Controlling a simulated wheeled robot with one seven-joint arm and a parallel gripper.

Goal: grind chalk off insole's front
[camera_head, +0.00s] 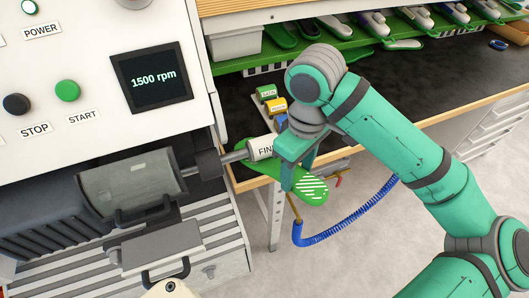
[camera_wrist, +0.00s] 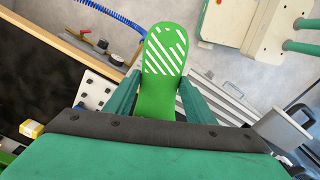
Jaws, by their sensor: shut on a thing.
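The green insole (camera_head: 311,186) is in my gripper, with white chalk stripes on its rounded front end. In the wrist view the insole (camera_wrist: 158,95) points away from me, its striped end clear of the fingers. My gripper (camera_head: 299,168) is shut on the insole; its two fingers (camera_wrist: 158,104) show on either side of it. The grinding machine's drum (camera_head: 261,149), labelled "FIN…", sits on a shaft just left of my gripper. Part of the green insole shows below the drum; I cannot tell if they touch. The display (camera_head: 152,79) reads 1500 rpm.
Green, yellow and blue labelled pieces (camera_head: 275,106) stand on the dark bench (camera_head: 420,88) behind the drum. Several shoes and insoles fill the green shelf (camera_head: 362,33). A coiled blue hose (camera_head: 348,228) hangs below the bench.

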